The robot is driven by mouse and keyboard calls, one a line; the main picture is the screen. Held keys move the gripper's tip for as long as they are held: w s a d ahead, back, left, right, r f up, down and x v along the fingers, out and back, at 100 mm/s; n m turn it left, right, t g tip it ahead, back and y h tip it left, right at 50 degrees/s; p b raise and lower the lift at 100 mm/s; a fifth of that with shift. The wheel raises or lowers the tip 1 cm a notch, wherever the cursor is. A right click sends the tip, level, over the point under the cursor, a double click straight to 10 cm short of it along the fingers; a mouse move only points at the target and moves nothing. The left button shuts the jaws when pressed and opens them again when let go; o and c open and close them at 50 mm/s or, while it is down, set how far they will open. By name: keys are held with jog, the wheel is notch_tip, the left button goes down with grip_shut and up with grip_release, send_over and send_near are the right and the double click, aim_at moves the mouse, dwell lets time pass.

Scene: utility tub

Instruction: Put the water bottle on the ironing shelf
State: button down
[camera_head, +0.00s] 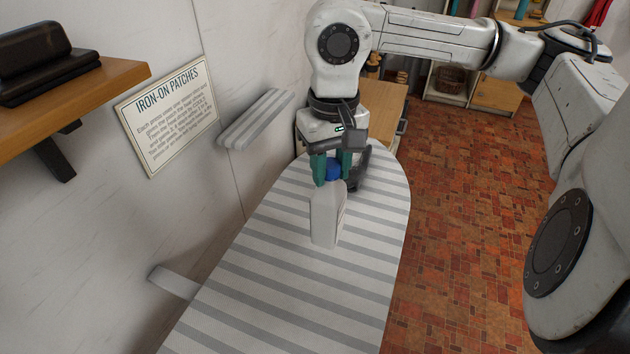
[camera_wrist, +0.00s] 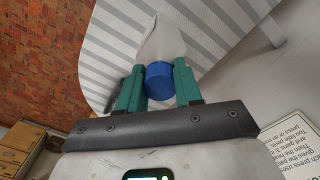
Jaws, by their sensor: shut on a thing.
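The water bottle (camera_head: 326,216) is white with a blue cap (camera_head: 333,170). My gripper (camera_head: 333,174) points down from above, its teal fingers shut on the bottle at the cap. The wrist view shows the blue cap (camera_wrist: 159,82) between the two fingers and the white bottle body (camera_wrist: 162,42) beyond it. The bottle is upright over the grey-and-white striped ironing shelf (camera_head: 270,290), a long board with a rounded far end. Its base appears at or very near the striped surface; I cannot tell whether it touches.
A wooden wall shelf (camera_head: 105,82) with a dark object (camera_head: 45,60) is at upper left. An "IRON-ON PATCHES" sign (camera_head: 168,110) and a small striped ledge (camera_head: 255,118) are on the white wall. Wooden cabinets stand behind.

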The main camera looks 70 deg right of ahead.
jog(key=w+d+f+p, duration=0.1)
jog(key=w+f+p, duration=0.1)
jog(key=f, duration=0.5)
jog(key=shift+w+p, duration=0.3)
jog(key=shift+w, duration=0.2)
jog(key=shift+f+b, duration=0.2)
jog(key=shift+b, duration=0.2)
jog(key=c, duration=0.8)
grip_release()
jog(key=shift+r, duration=0.1)
jog(key=shift+o, duration=0.2)
jog(key=shift+r+p, duration=0.1)
jog(key=shift+p, duration=0.2)
